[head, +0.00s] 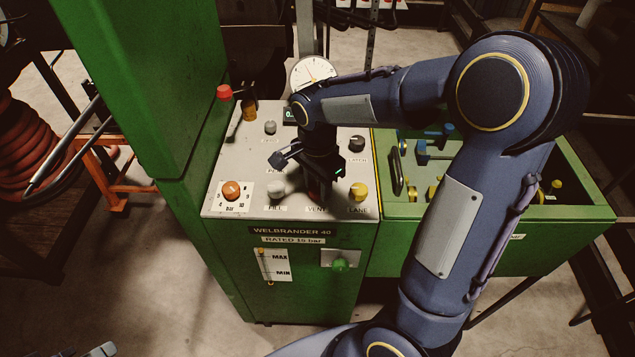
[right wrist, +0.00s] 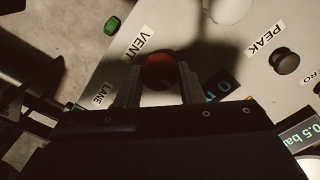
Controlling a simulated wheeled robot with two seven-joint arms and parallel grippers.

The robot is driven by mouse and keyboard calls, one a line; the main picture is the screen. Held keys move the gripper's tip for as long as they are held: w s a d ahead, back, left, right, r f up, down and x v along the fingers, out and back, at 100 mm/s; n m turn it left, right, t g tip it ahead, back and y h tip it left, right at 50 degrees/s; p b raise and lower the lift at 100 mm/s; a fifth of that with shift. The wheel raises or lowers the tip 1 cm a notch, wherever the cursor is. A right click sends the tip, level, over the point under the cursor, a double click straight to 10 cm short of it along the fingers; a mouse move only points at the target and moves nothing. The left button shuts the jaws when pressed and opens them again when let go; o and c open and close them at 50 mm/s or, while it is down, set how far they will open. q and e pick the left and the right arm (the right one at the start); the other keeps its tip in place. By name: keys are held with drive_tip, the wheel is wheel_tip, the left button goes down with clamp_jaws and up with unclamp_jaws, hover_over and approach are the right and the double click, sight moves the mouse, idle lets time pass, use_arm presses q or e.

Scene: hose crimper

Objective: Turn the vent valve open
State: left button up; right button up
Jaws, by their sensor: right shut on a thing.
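The vent valve is a red knob (right wrist: 158,72) beside the VENT label in the right wrist view. In the head view the VENT label (head: 317,209) shows at the panel's front edge, and the knob is mostly hidden by my gripper. My right gripper (right wrist: 160,85) points down at the panel, one finger on each side of the red knob, shut on it. In the head view my right gripper (head: 318,188) is over the front of the panel (head: 245,158). Only small grey tips, perhaps my left gripper (head: 92,351), show at the bottom left edge.
An orange knob (head: 231,190) is left on the panel, and a yellow LANE knob (head: 358,191) is close right. A dial gauge (head: 311,72) stands behind. The wrist view's display (right wrist: 300,135) reads about 0.5 bar. A green cabinet (head: 140,80) rises at left.

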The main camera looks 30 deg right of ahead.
sight(318, 187)
drive_tip(key=o, duration=1)
drive_tip(key=shift+r, duration=0.1)
wheel_tip(318, 187, up, 8)
drive_tip(key=shift+f, duration=0.15)
drive_tip(key=s+a+n+t+y, duration=0.2)
drive_tip(key=s+n, duration=0.5)
drive_tip(key=s, duration=0.1)
drive_tip(key=s+a+f+n+t+y, duration=0.1)
drive_tip(key=s+a+n+t, duration=0.1)
drive_tip(key=s+n, duration=0.4)
drive_tip(key=s+t, duration=0.1)
drive_tip(key=s, duration=0.2)
drive_tip(key=shift+n+t+y, duration=0.3)
drive_tip(key=shift+n+y, duration=0.1)
